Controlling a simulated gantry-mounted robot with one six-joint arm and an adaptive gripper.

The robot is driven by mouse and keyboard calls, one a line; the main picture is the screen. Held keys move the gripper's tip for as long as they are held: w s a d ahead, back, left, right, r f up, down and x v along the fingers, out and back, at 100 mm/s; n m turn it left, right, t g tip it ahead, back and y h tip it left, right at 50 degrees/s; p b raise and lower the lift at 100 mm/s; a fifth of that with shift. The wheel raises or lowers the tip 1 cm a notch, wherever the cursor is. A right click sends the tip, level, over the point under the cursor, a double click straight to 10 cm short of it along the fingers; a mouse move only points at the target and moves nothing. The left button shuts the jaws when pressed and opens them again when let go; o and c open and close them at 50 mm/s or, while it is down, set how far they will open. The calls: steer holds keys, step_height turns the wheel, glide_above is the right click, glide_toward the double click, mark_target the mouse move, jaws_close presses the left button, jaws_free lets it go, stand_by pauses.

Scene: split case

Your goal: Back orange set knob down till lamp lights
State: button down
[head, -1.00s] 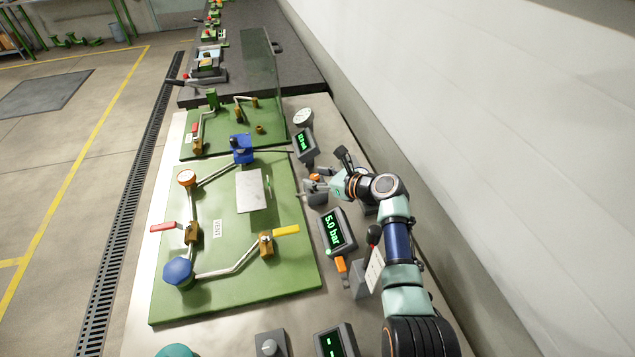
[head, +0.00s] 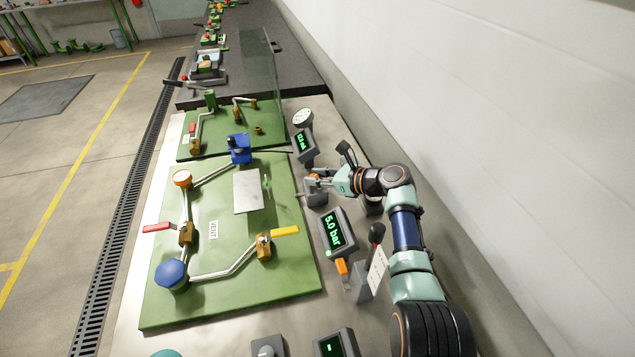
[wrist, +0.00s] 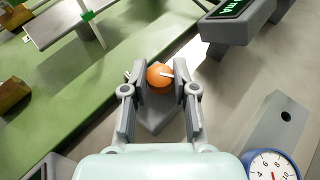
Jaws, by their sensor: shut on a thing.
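The orange set knob (wrist: 159,76) is round with a pale pointer mark and sits on top of a grey box (wrist: 158,115). In the wrist view my gripper (wrist: 160,80) has one finger on each side of the knob and is shut on it. In the head view my gripper (head: 318,182) is over the same grey box (head: 316,199), beside the green board, and mostly hides the knob. I cannot make out a lamp on this box.
A display reading 5.0 bar (head: 337,232) stands nearer the camera, with an orange-handled part (head: 342,268) below it. Another display (head: 304,146) stands beyond my gripper. A blue-rimmed gauge (wrist: 271,166) is at lower right in the wrist view. The wall runs along the right.

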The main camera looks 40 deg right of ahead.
steer(key=c, duration=0.9)
jaws_free()
steer(key=v, duration=1.2)
